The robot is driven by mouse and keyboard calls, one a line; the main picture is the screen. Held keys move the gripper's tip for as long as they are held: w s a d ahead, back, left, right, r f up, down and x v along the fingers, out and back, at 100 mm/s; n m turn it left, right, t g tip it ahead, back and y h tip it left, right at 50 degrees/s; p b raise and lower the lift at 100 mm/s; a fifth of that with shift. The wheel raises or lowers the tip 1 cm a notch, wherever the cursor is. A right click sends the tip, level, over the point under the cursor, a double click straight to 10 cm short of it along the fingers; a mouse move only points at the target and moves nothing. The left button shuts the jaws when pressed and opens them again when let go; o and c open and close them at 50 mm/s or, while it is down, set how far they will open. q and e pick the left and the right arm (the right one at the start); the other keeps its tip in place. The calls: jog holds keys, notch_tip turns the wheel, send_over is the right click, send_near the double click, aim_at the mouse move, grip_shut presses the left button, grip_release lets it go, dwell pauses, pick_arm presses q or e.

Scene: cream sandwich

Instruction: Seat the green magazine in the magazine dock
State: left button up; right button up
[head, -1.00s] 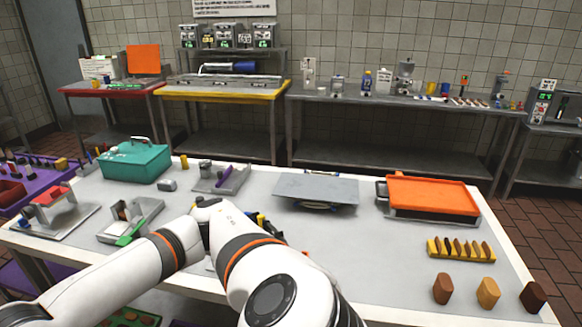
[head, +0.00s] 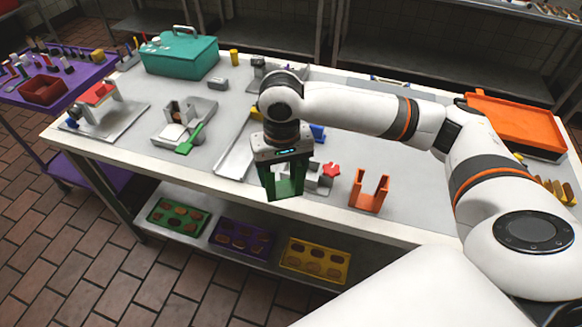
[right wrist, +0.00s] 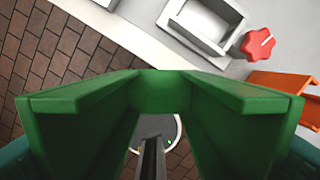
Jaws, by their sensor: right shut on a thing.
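My right gripper (head: 284,178) is shut on the green magazine (head: 270,182), a U-shaped piece with two tall walls. It holds the magazine in the air at the table's front edge. In the right wrist view the green magazine (right wrist: 160,92) fills the lower part, its walls spreading toward the camera. A grey fixture with a rectangular opening, which looks like the magazine dock (head: 318,180), stands on the table just right of the gripper, partly hidden. It also shows at the top of the right wrist view (right wrist: 180,14), apart from the magazine. My left gripper is not in view.
A red knob (head: 331,170) is beside the grey fixture. An orange U-shaped piece (head: 370,190) stands farther right. A grey tray with a green-handled tool (head: 190,138) lies to the left. Colored trays (head: 315,262) sit on the shelf below. Tiled floor is open in front.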

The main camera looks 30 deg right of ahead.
aim_at(315, 183)
jog(key=w+d+m, duration=0.6)
jog(key=w+d, duration=0.1)
jog(key=d, duration=0.3)
jog(key=f, duration=0.3)
jog(key=f+p, duration=0.1)
jog(key=f, duration=0.1)
jog(key=f+p, duration=0.1)
jog(key=f, duration=0.2)
jog(key=shift+w+d+f, duration=0.1)
jog(key=shift+w+f, duration=0.25)
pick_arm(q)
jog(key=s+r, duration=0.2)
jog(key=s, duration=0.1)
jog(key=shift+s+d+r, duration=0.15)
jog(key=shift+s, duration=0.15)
pick_arm(e)
jog(key=shift+f, duration=0.2)
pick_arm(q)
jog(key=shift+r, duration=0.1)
pick_arm(e)
jog(key=shift+f, duration=0.1)
jog(key=o, duration=0.8)
